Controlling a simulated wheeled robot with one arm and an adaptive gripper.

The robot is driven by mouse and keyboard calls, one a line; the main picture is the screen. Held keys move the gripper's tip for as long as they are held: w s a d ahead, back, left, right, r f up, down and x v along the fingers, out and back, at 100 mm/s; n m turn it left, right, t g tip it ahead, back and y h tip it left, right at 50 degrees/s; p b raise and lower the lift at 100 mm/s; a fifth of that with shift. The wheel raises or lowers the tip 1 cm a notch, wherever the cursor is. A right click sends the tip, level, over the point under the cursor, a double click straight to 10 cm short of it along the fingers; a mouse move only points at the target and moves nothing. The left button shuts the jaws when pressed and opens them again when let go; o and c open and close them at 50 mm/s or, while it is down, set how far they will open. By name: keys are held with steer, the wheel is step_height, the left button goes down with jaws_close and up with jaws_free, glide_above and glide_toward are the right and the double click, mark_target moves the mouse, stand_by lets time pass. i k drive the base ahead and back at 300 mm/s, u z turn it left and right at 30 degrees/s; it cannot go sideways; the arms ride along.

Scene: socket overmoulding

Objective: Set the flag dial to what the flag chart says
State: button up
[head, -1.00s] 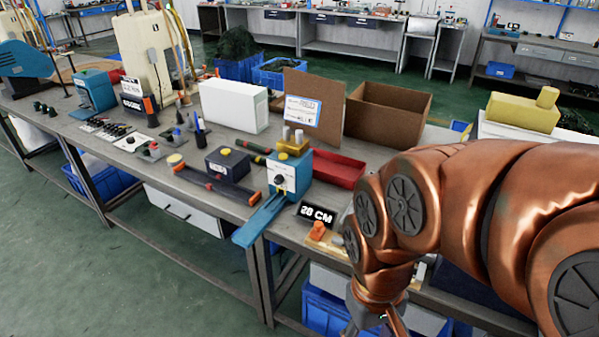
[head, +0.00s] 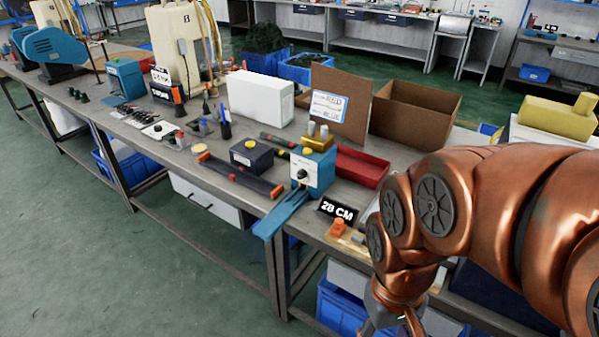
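A blue box with a white face and a black dial knob (head: 302,174) stands at the bench's front edge. A second plate with a small black knob (head: 158,130) lies further left; which of them is the flag dial I cannot tell. A white, blue-edged chart (head: 329,106) is fixed to an upright brown board behind the blue box. Its handwriting seems to include "RED" and "BLUE", but the rest is too small to read. My gripper (head: 392,326) hangs low at the bottom edge, in front of the bench and right of the blue box. Its fingertips are partly cut off.
A black "28 CM" sign (head: 337,211) and an orange clamp (head: 338,228) sit right of the blue box. A red tray (head: 362,167) and an open cardboard box (head: 415,118) stand behind. A dark box (head: 251,157) is left. Green floor is free in front.

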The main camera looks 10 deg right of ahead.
mark_target(302, 173)
steer(key=k, duration=0.45)
steer(key=z, duration=0.85)
steer(key=i, duration=0.7)
steer(key=u, duration=2.85)
